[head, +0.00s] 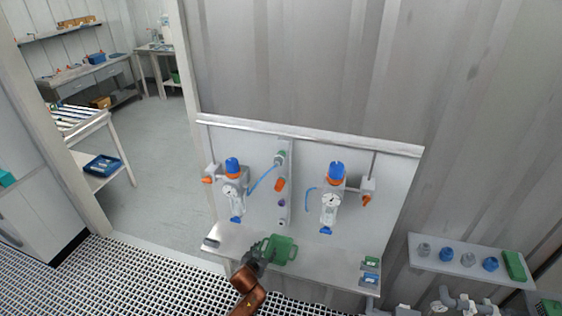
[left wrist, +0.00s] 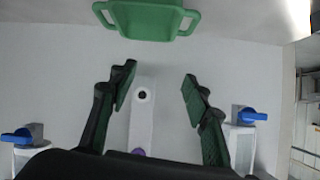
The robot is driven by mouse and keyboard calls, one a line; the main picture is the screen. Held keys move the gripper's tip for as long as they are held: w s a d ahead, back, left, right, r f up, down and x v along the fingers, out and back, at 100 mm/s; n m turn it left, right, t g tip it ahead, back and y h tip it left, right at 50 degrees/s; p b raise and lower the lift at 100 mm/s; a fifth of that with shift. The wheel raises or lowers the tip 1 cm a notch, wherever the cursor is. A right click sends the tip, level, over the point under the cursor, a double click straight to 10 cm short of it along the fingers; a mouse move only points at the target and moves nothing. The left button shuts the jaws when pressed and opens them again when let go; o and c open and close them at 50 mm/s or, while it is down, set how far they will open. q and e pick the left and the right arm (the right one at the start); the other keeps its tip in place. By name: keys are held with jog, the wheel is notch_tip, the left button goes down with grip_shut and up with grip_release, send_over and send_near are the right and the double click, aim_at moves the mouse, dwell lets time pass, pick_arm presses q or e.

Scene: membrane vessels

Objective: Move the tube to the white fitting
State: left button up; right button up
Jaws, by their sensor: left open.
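In the head view a thin blue tube (head: 262,180) runs from the left vessel (head: 233,190) up to the green-ringed fitting (head: 280,158) on the middle strip. A second short blue tube (head: 308,198) curves beside the right vessel (head: 331,200). The white fitting (head: 283,222) is lowest on the strip; in the left wrist view it shows a dark hole (left wrist: 141,94). My left gripper (head: 260,248) is open and empty, low in front of the panel, with the white fitting framed between its fingers (left wrist: 156,85) in the wrist view. My right gripper is not in view.
An orange fitting (head: 280,184) and a purple fitting (head: 281,203) sit above the white one. A green handled tray (head: 292,248) is on the shelf (head: 325,258) close to my left gripper. Blue valve handles (left wrist: 250,115) flank the gripper in the wrist view.

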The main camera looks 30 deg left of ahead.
pick_arm(q)
jog(key=w+r+n+t+y+p, duration=0.1)
jog(key=w+r+t, duration=0.1)
jog(key=r, duration=1)
jog(key=w+r+t+p, duration=0.1)
jog(key=w+r+t, duration=0.1)
jog(key=r, duration=1)
jog(key=n+t, duration=0.1)
jog(key=t, duration=0.1)
send_near(276, 165)
jog(key=d+x, duration=0.1)
jog(key=x, duration=0.2)
jog(key=shift+w+a+y, duration=0.3)
jog(key=shift+a, duration=0.15)
jog(key=shift+f, duration=0.1)
jog(key=b+x, duration=0.1)
jog(key=x, duration=0.6)
jog(key=shift+w+b, duration=0.25)
jog(key=shift+b, duration=0.05)
jog(key=shift+w+a, duration=0.2)
jog(key=shift+w, duration=0.6)
